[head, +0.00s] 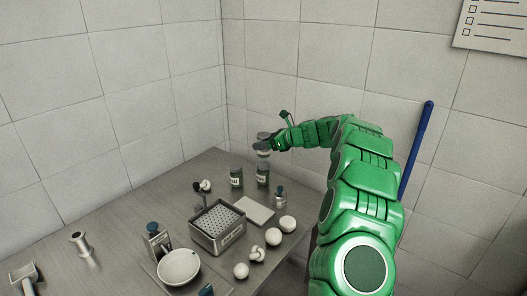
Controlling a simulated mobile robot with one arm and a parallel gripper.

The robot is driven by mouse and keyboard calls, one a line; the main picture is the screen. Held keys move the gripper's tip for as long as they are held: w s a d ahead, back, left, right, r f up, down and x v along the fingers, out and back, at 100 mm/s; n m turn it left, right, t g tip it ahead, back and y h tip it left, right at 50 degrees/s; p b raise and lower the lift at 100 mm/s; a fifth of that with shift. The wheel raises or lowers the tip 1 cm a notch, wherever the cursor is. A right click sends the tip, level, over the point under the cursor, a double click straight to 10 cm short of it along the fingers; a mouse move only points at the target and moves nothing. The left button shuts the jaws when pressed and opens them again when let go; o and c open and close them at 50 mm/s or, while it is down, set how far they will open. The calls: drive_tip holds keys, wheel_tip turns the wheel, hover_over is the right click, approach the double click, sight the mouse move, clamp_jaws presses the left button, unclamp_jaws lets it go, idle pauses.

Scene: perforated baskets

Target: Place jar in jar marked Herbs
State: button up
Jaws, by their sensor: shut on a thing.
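My gripper (268,143) is at the end of my green arm, above the back right part of the table. It is shut on a small dark-lidded jar (263,153), held upright over the table. Two dark jars with pale labels stand below: the left jar (236,177) and the right jar (263,174). The held jar is above the right jar; I cannot tell whether they touch. The labels are too small to read, so I cannot tell which one says Herbs. The fingers are small and partly hidden by the jar.
A perforated metal basket (205,238) stands mid-table, with a pale board (255,210) behind it. Several white round items, a small bottle (280,197), a white bowl (179,267) and a grater-like tool (157,238) are around it. Tiled walls close the back.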

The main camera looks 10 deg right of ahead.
drive_tip(key=shift+w+f, duration=0.6)
drive_tip(key=shift+f, duration=1.55)
drive_tip(key=shift+f, duration=0.1)
drive_tip(key=o, duration=1.3)
drive_tip(key=shift+s+d+r, duration=0.1)
drive_tip(key=shift+r, duration=0.1)
drive_tip(key=v, duration=1.1)
drive_tip(key=shift+s+d+r, duration=0.1)
drive_tip(key=shift+s+d, duration=0.15)
